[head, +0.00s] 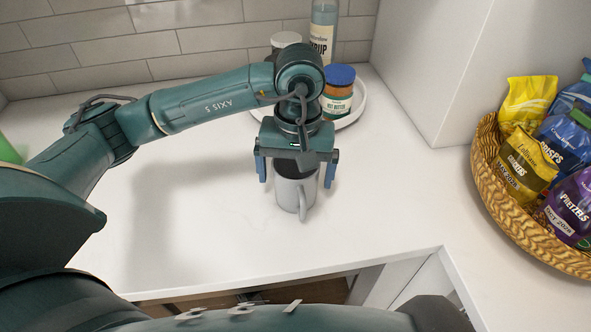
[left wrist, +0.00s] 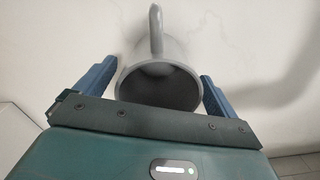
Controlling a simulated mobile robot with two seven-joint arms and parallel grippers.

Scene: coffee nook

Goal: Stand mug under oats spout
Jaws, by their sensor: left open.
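A grey mug (head: 293,194) stands upright on the white counter, its handle toward the front edge. My left gripper (head: 297,180) is above it with the jaws open, one blue finger on each side of the mug's rim. In the left wrist view the mug (left wrist: 158,82) lies between the two fingers of my left gripper (left wrist: 158,85), with its opening facing the camera and a gap showing beside the fingers. The oats spout is not in view. My right gripper is not in view.
Behind my left gripper a round white tray (head: 358,112) holds a nut butter jar (head: 337,97), a syrup bottle (head: 322,30) and a dark jar with a pale lid (head: 285,42). A wicker basket (head: 497,194) of snack bags stands at the right. The counter left of the mug is clear.

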